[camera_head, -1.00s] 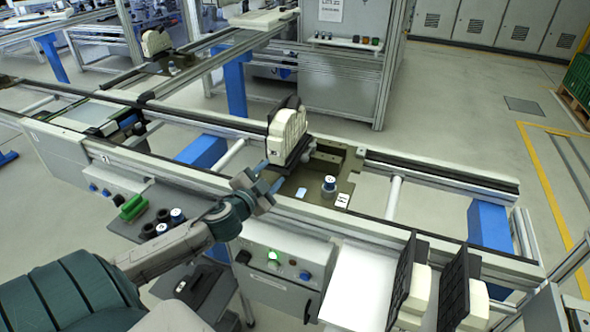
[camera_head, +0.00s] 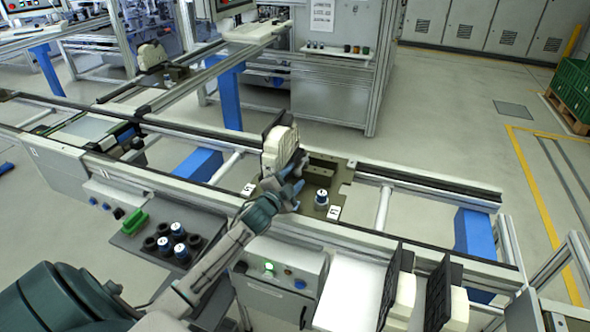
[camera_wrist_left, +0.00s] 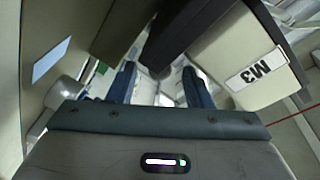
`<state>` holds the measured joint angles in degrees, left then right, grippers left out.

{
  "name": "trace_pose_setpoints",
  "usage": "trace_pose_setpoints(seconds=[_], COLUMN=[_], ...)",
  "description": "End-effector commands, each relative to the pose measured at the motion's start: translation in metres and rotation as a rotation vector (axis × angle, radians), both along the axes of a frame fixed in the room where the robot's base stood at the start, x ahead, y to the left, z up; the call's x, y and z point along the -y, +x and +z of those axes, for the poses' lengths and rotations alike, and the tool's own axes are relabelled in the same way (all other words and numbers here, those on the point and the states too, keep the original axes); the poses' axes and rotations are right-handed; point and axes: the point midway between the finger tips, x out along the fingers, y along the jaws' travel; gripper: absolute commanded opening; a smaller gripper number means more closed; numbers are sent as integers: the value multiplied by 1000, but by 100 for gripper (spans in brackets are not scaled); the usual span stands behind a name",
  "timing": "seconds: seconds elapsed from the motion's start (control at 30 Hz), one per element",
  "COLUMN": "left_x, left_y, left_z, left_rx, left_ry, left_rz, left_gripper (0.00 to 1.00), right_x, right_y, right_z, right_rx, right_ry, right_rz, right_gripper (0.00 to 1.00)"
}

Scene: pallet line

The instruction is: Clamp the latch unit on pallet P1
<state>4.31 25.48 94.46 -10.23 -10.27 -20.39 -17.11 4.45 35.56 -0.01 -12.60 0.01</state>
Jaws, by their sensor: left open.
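A cream-and-black unit (camera_head: 279,146), which I take for the latch unit, stands upright on the olive-brown pallet (camera_head: 339,188). A blue-and-white round knob (camera_head: 321,197) stands on the pallet to its right. My left gripper (camera_head: 292,184) is low at the unit's front right side, between unit and knob, and hides part of the pallet. In the left wrist view, its two dark blue fingers (camera_wrist_left: 160,80) are apart with nothing held between them. A cream body with an M3 label (camera_wrist_left: 250,70) is close on the right there. I cannot tell whether anything touches. My right gripper is not in view.
The conveyor's front rail (camera_head: 370,226) runs below the pallet. A dark tray (camera_head: 134,240) with a green block and several round knobs sits at the left. Two more cream-and-black units (camera_head: 399,290) stand at the front right. A control box with a green light (camera_head: 281,268) is in front.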

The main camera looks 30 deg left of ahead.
Motion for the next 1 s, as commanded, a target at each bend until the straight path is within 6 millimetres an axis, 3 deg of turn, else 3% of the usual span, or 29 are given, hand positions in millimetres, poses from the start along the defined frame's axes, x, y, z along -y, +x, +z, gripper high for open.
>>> trace_pose_setpoints(seconds=[0.17,0.47,0.7,0.87,1.0], left_x=[-1,-1,-1,0,13], left_y=[12,13,13,13,21], left_z=[1,-1,0,-1,-5], left_rx=[0,0,0,0,3], left_ry=[-2,-1,-1,-1,-5], left_rz=[0,0,0,1,14], left_gripper=[46,46,0,0,0], right_x=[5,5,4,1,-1], right_y=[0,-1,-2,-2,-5], right_z=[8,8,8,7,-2], right_rx=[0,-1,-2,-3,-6], right_ry=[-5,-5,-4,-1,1], right_rz=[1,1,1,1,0], right_gripper=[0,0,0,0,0])
